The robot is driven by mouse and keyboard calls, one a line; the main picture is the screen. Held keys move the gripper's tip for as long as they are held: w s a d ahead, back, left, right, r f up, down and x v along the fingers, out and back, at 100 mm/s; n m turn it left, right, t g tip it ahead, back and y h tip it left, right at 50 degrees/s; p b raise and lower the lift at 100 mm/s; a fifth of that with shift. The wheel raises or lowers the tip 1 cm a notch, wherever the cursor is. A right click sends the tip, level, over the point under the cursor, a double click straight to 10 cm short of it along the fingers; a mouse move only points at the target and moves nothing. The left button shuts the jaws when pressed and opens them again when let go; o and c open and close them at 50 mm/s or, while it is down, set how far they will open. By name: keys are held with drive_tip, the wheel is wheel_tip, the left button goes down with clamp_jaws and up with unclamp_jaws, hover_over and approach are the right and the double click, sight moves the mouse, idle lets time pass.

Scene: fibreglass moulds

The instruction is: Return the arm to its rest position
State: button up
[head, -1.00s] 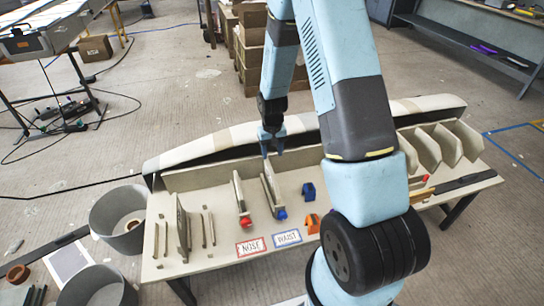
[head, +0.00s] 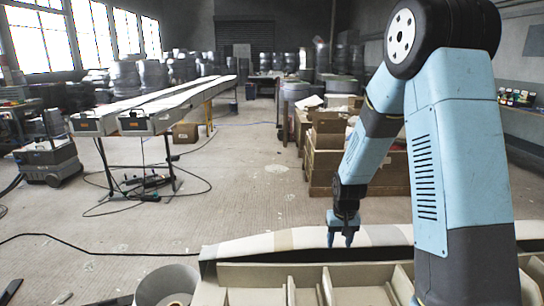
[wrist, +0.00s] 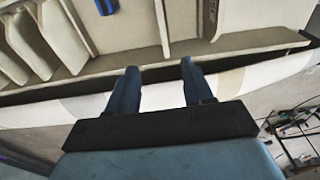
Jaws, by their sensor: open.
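My arm (head: 430,150) is raised, with its elbow high at the upper right of the head view and its forearm sloping down to the left. My gripper (head: 341,238) hangs fingers down at the far side of the bench, by the long pale mould (head: 285,240). In the wrist view my gripper (wrist: 159,66) shows two dark blue fingers spread apart with nothing between them. The same mould (wrist: 235,82) passes behind the fingers there.
The bench top's divided slots (head: 360,296) show along the bottom edge. A blue part (wrist: 106,6) lies at the top of the wrist view. A grey bin (head: 165,285) stands at lower left. Cardboard boxes (head: 325,160) are stacked behind my gripper. Open floor (head: 240,190) lies left of them.

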drive_tip(key=s+r+t, duration=0.1)
drive_tip(key=s+r, duration=0.4)
drive_tip(key=r, duration=0.7)
drive_tip(key=s+r+t, duration=0.1)
drive_tip(key=s+r, duration=0.8)
drive_tip(key=s, duration=0.2)
drive_tip(key=s+d+r+t, duration=0.1)
drive_tip(key=s+r+t, duration=0.1)
drive_tip(key=s+r, duration=0.6)
drive_tip(key=s, duration=0.3)
drive_tip(key=shift+d+r+t, duration=0.2)
drive_tip(key=shift+r+t, duration=0.1)
drive_tip(key=shift+r, duration=0.1)
